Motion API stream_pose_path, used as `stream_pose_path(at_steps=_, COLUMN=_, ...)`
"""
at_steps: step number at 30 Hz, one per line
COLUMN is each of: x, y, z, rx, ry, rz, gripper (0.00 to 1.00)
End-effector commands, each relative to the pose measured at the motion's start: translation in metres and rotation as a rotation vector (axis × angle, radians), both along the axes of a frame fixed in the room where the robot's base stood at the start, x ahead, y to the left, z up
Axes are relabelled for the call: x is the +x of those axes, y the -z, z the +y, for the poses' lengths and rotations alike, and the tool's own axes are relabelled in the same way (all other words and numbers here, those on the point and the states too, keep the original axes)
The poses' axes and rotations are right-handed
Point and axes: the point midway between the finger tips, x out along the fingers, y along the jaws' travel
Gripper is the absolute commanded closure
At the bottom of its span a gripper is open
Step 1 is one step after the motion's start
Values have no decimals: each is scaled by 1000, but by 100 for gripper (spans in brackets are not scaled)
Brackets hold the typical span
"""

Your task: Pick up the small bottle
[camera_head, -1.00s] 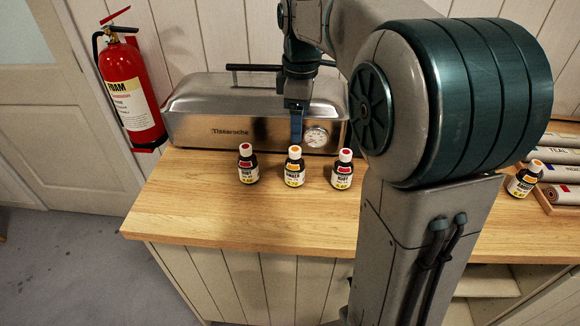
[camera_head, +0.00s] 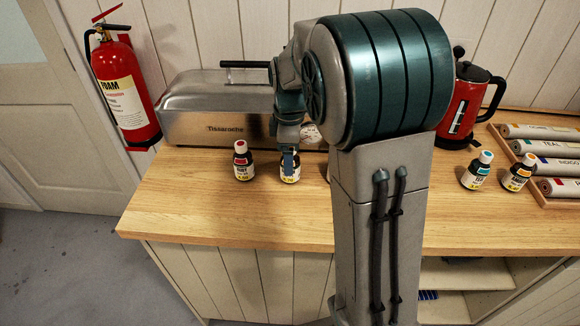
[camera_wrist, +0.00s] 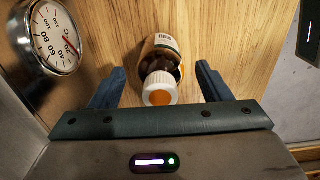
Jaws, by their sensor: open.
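Several small dark bottles with white caps and labels stand on the wooden counter (camera_head: 215,212). The left bottle (camera_head: 242,162) has a red cap top. The middle bottle (camera_head: 290,172) is partly hidden behind my gripper (camera_head: 289,160). In the wrist view my gripper (camera_wrist: 160,88) is open, with its two blue fingers on either side of the orange-topped bottle (camera_wrist: 161,62). The bottle's white cap lies between the fingers, with a gap on each side. A third bottle is almost wholly hidden behind my arm.
A steel steamer (camera_head: 212,110) with a dial gauge (camera_wrist: 55,38) stands right behind the bottles. At right are a blue-capped bottle (camera_head: 476,172), an orange-capped bottle (camera_head: 518,173), a red kettle (camera_head: 466,105) and a tray (camera_head: 557,203) of rolls. The counter's front left is clear.

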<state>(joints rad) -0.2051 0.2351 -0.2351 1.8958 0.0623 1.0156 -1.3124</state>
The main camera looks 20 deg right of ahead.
Motion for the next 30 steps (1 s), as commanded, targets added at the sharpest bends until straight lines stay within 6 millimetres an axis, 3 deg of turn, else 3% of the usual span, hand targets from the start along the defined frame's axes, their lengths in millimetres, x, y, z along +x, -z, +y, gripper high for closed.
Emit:
stream_pose_path(at_steps=4, x=0, y=14, z=-1, rx=0, ry=1, rz=0, gripper=29)
stream_pose_path(at_steps=11, x=0, y=16, z=-1, rx=0, ry=1, rz=-2, gripper=29)
stream_pose_path(at_steps=17, x=0, y=16, z=-1, rx=0, ry=1, rz=-2, gripper=79)
stream_pose_path(at_steps=30, x=0, y=8, z=-1, rx=0, ry=1, rz=-2, gripper=80)
